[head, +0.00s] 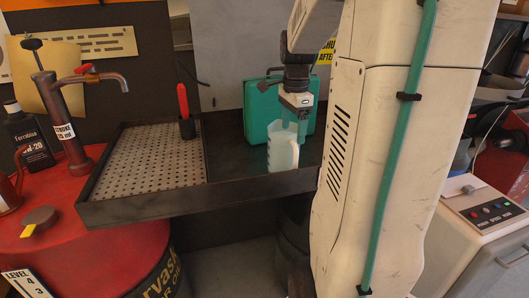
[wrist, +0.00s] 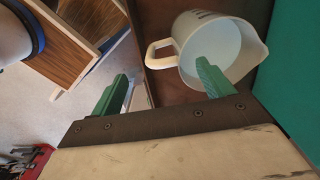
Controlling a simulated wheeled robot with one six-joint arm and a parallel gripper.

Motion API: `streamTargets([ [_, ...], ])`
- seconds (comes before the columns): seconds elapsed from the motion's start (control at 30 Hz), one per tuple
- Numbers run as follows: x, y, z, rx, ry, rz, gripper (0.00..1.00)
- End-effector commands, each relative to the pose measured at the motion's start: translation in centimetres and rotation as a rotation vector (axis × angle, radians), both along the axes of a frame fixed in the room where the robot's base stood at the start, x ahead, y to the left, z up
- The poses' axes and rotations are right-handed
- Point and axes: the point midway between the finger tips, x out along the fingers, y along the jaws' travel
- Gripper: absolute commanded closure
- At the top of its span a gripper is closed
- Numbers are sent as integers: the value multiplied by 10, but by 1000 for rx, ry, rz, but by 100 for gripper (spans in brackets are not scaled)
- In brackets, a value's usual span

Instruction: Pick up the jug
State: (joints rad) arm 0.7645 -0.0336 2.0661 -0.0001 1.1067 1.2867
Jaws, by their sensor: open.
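The jug (head: 283,152) is a pale, translucent pitcher with a handle and a spout. It stands upright on the dark tray at the right end, in front of a green case. In the wrist view the jug (wrist: 232,42) is seen from above, its handle toward the left. My gripper (wrist: 160,82) is open and empty, its green fingers on either side of the handle in the picture. The right finger overlaps the jug's mouth; I cannot tell whether it is inside or above it. In the head view my gripper (head: 293,118) is just above and behind the jug.
The green case (head: 258,112) stands close behind the jug. The dark tray (head: 235,188) has a raised rim and a perforated plate (head: 140,162) on its left. A red-handled tool (head: 183,102) stands in a holder. A red drum with a pump (head: 62,125) is at left.

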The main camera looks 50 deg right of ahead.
Motion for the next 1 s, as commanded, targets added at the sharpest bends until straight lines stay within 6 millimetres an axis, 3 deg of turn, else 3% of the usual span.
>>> streamTargets([
  [0.1, -1, -10, -10, 3, 3, -52, 20],
  [0.6, 0, -7, -74, 3, 4, -50, 20],
  [0.9, 0, -7, -81, 2, 1, -49, 20],
  [0.93, 0, -7, -81, 2, 1, -49, 23],
  [1.0, 0, -7, -81, 2, 1, -49, 42],
])
